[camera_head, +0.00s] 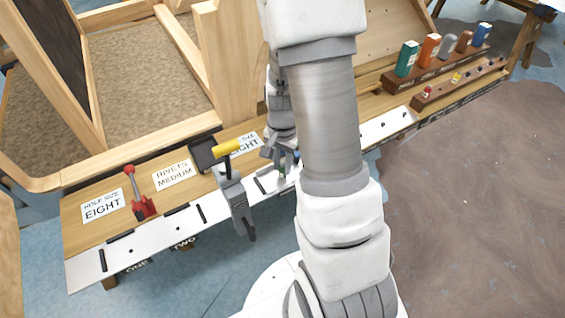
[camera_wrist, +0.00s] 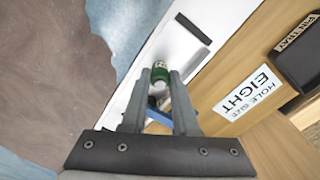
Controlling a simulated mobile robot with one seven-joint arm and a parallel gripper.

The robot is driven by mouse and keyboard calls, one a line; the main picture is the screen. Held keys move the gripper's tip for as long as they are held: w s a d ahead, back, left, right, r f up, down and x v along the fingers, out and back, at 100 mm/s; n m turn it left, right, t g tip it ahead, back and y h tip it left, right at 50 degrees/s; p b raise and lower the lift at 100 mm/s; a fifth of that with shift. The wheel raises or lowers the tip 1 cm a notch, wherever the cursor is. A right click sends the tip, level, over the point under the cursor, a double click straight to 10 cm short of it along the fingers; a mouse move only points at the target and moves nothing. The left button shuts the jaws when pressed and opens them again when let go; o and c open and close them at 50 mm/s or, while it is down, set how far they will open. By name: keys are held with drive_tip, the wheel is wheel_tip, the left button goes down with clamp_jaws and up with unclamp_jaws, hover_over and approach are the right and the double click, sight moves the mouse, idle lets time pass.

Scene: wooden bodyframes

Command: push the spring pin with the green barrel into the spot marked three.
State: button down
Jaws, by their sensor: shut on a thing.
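My gripper (camera_head: 281,160) is low over the white strip at the bench's front edge, partly behind my own arm in the head view. In the wrist view, my gripper (camera_wrist: 158,80) is shut on the spring pin with the green barrel (camera_wrist: 160,72). A little green of the pin (camera_head: 283,173) shows below the fingers in the head view. The white strip (camera_head: 225,198) has small holes and black slots, with labels ONE and TWO on its front edge. The spot marked three and the pin's lower tip are not clearly visible.
A yellow-handled clamp tool (camera_head: 236,195) stands left of my gripper, and a red-handled tool (camera_head: 140,195) farther left. A black tray (camera_head: 206,153) lies behind. A wooden rack (camera_head: 440,67) holds several coloured boxes, with a pin rack (camera_head: 460,84) before it. The floor in front is clear.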

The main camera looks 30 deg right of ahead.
drive_tip(key=shift+f+b, duration=0.3)
drive_tip(key=shift+f, duration=0.15)
drive_tip(key=c, duration=0.6)
unclamp_jaws()
drive_tip(key=shift+r, duration=0.1)
wheel_tip(320, 180, up, 17)
drive_tip(key=p, duration=0.4)
drive_tip(key=shift+r, duration=0.2)
wheel_tip(320, 180, up, 12)
drive_tip(key=n+t+p, duration=0.3)
drive_tip(key=n, duration=0.2)
hover_over(282, 166)
drive_tip(key=s+a, duration=0.5)
drive_tip(key=a, duration=0.1)
drive_tip(key=s+a+r+n+t+p, duration=0.2)
drive_tip(key=s+a+r+n, duration=0.2)
drive_tip(key=s+r+n, duration=0.2)
drive_tip(key=shift+s+a+r+n+t+p, duration=0.3)
drive_tip(key=shift+s+r, duration=0.4)
drive_tip(key=shift+r, duration=0.15)
